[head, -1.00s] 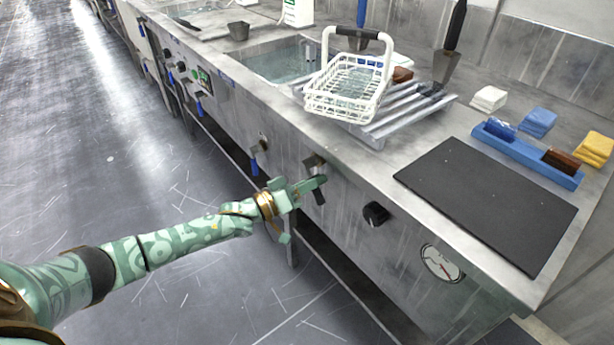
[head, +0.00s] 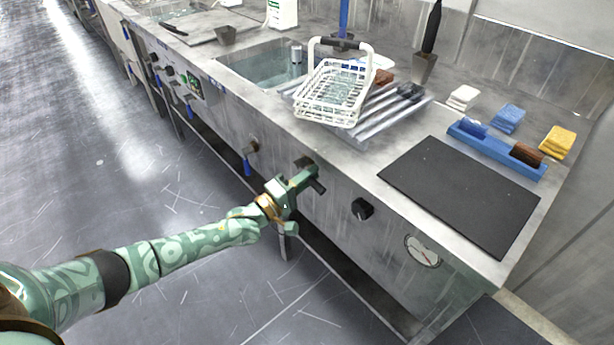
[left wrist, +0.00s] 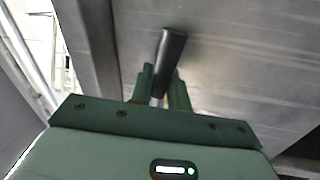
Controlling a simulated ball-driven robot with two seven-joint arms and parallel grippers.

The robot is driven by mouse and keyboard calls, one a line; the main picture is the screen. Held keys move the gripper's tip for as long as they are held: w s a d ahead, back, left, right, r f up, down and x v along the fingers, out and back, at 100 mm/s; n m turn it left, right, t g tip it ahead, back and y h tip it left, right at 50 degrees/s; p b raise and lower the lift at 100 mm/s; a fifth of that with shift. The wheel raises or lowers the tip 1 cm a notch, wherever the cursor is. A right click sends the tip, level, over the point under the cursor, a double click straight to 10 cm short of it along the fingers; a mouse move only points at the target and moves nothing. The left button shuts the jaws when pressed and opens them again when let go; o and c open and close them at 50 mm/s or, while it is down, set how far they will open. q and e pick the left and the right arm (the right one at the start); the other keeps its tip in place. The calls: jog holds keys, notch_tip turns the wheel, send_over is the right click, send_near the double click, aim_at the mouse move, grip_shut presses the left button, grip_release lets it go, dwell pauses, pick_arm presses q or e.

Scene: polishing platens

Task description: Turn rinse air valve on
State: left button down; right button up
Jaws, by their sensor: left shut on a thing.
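The valve with the black lever handle (head: 317,186) is on the front panel of the steel bench, below the basket area. My left gripper (head: 303,182) is at this valve with its fingers shut on the lever. In the left wrist view the black lever (left wrist: 174,46) stands between the two green fingertips (left wrist: 160,88). The valve's body is partly hidden behind the gripper. I cannot read a label that names this valve. My right gripper is not in view.
A blue-handled valve (head: 247,165) is left of the gripper, and a black knob (head: 362,209) and a gauge (head: 422,251) are to its right. A white wire basket (head: 333,93) stands on the bench by the sink. A black mat (head: 460,190) lies to the right.

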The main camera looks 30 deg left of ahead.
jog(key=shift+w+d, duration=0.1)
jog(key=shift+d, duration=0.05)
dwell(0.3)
pick_arm(q)
jog(key=c, duration=1.4)
grip_release()
jog(key=shift+a, duration=0.1)
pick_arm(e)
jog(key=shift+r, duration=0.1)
